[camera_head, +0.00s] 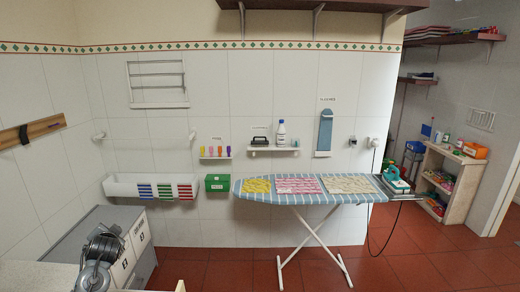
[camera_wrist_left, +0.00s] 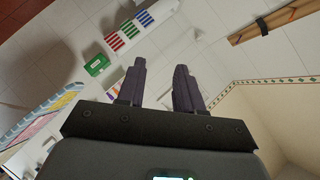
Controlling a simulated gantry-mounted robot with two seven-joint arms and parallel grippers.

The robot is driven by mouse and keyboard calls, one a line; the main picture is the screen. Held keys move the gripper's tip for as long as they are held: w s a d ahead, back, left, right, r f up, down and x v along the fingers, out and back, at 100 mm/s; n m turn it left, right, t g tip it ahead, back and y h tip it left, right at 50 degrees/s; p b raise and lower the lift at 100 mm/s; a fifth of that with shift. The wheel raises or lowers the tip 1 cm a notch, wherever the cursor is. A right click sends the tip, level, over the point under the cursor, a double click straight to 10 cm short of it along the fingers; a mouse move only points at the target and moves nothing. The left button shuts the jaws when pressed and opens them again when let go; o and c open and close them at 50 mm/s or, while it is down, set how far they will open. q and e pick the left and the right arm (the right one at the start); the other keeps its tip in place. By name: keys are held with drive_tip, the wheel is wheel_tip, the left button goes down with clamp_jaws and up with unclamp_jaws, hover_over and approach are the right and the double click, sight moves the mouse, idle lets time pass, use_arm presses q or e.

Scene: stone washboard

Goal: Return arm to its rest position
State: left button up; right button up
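In the left wrist view my left gripper (camera_wrist_left: 160,85) shows two dark fingers standing apart. Nothing is held between them, so it is open and empty. Its fingers point towards the tiled wall, which looks strongly rolled in this view. A dark grey jointed-looking shape (camera_head: 98,262) stands at the lower left of the head view; I cannot tell whether it is part of my left arm. My right gripper is in neither view.
A striped ironing board (camera_head: 300,198) carries cloths and a teal iron (camera_head: 395,180). A white wall basket (camera_head: 125,188) and green box (camera_head: 217,183) are left of it. A grey cabinet (camera_head: 75,232) stands lower left. Red floor (camera_head: 225,272) is open in front.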

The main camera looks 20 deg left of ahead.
use_arm(q)
drive_tip(key=s+d+f+n+g+h, duration=0.2)
drive_tip(key=s+d+f+n+g, duration=0.1)
drive_tip(key=s+f+g, duration=0.4)
drive_tip(key=s+d+f+m+t+h, duration=0.15)
drive_tip(key=s+d+f, duration=0.35)
drive_tip(key=d+f, duration=0.5)
drive_tip(key=s+d+f+m+t+h, duration=0.15)
drive_tip(key=s+d+f, duration=0.4)
drive_tip(key=d, duration=0.85)
drive_tip(key=s+d+g+h, duration=0.1)
drive_tip(key=s+d+h, duration=0.4)
drive_tip(key=s+d, duration=1.3)
wheel_tip(320, 180, down, 10)
drive_tip(key=s+a+b, duration=0.1)
drive_tip(key=s+b, duration=0.1)
drive_tip(key=b, duration=0.9)
wheel_tip(320, 180, up, 37)
drive_tip(key=p, duration=3.7)
drive_tip(key=shift+w+m, duration=0.3)
drive_tip(key=shift+m, duration=0.1)
